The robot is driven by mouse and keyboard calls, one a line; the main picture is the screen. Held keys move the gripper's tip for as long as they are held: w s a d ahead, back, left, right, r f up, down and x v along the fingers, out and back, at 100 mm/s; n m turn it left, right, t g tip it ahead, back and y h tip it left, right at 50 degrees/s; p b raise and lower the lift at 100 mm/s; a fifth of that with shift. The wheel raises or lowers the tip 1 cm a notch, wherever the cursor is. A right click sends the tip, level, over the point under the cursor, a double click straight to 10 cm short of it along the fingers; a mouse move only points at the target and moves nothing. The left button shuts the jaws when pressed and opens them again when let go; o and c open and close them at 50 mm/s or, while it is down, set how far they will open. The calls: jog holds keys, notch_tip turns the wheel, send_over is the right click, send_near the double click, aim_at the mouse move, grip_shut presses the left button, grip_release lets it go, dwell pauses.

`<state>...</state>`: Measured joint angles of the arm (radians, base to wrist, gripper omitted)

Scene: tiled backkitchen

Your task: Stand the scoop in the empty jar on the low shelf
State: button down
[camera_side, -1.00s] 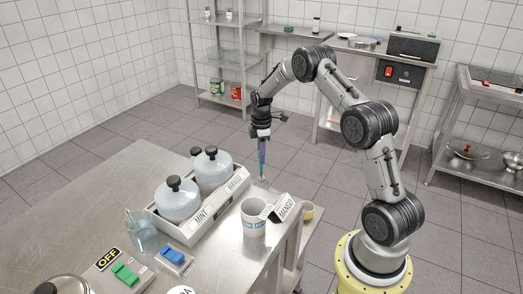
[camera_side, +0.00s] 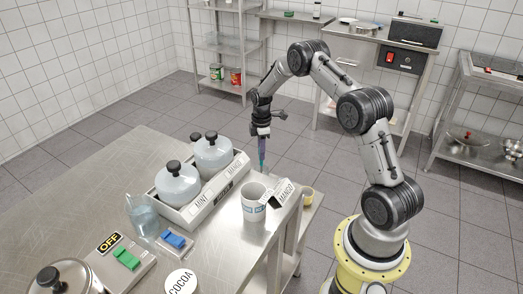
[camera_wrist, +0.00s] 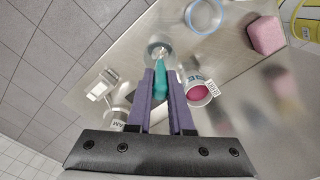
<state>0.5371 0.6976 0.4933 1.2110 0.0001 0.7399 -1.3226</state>
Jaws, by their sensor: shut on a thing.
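My gripper (camera_side: 262,133) is shut on the scoop (camera_wrist: 161,77), whose teal part shows between the purple fingers in the wrist view. In the side view the scoop (camera_side: 262,155) hangs about upright at the far side of the steel table.
A grey tray (camera_side: 212,202) with lidded pots (camera_side: 178,184) is to the left. In the wrist view a pot with pink contents (camera_wrist: 201,93) is close right of the fingers, and a pink block (camera_wrist: 265,35) is farther right.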

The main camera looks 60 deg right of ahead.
jog(key=c, duration=0.7)
grip_release()
jog(key=shift+c, duration=0.2)
jog(key=shift+r, duration=0.1)
notch_tip(320, 180, up, 14)
dwell(0.3)
